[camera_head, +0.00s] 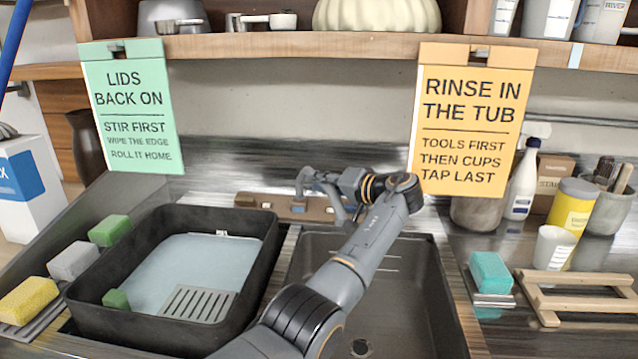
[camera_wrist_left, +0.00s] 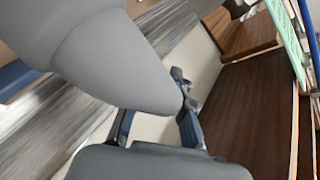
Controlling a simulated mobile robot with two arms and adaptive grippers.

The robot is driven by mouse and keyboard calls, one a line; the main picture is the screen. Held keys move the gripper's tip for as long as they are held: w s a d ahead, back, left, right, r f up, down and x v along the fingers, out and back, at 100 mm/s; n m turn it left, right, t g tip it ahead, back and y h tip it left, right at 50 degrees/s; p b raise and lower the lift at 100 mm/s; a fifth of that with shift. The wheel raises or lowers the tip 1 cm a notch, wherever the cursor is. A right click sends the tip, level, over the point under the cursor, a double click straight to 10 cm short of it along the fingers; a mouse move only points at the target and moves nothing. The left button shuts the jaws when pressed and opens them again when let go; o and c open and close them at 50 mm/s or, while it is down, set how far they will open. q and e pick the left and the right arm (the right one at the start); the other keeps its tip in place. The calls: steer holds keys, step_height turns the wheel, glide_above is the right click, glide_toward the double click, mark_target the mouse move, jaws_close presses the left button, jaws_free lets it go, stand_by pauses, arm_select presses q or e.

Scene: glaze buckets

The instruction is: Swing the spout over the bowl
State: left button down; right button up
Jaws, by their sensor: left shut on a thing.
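The tap's wooden-brown base (camera_head: 290,206) stands on the ledge behind the sink. The grey spout (camera_head: 304,178) rises beside it, and my gripper hides much of it. In the left wrist view, grey gripper parts fill much of the picture, and the hold is unclear. My right gripper is not in view.
A black tub (camera_head: 262,255) with pale water and a grey grate stands left of the bowl. Sponges (camera_head: 75,262) lie along its left. A teal sponge (camera_head: 490,272) and a wooden rack (camera_head: 575,290) are at right. Two signs hang from the shelf (camera_head: 300,44) behind.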

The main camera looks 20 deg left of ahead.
arm_select(q)
steer(key=c, duration=1.2)
jaws_free()
steer(key=shift+o, duration=0.2)
steer(key=v, duration=1.2)
